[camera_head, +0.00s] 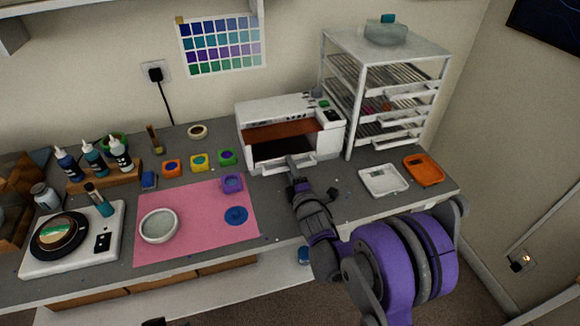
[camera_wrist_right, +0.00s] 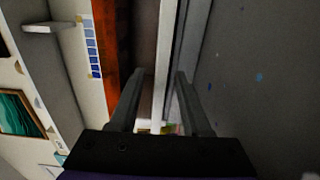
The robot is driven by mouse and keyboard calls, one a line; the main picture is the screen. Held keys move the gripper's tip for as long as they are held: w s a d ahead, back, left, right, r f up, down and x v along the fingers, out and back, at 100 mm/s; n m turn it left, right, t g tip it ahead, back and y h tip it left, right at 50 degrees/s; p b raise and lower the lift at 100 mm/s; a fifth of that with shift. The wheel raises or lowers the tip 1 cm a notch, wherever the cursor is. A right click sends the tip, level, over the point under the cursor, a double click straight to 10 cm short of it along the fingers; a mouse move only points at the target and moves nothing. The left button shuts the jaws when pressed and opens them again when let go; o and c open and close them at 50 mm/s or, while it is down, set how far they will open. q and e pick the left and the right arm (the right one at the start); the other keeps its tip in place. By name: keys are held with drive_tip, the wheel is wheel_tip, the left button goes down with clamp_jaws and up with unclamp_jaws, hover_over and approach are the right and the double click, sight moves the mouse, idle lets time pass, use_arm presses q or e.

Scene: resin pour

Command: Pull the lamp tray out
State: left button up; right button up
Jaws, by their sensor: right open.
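The white curing lamp (camera_head: 290,120) stands at the back of the grey bench, with an orange window over a dark opening. Its white tray (camera_head: 268,169) sits low at the front, with its front edge showing. My right gripper (camera_head: 292,163) is at the tray front, its arm reaching in from the lower right. In the right wrist view my right gripper (camera_wrist_right: 160,74) is open, with its two fingers on either side of the white tray edge (camera_wrist_right: 163,45). I cannot tell whether a finger touches it. The gripper hides part of the tray front.
A white drying rack (camera_head: 355,100) stands close to the right of the lamp. A pink mat (camera_head: 190,240) with a bowl (camera_head: 158,226) lies to the left. Small coloured moulds stand left of the lamp.

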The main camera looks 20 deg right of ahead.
drive_tip(key=shift+w, duration=0.1)
clamp_jaws()
idle(1.4)
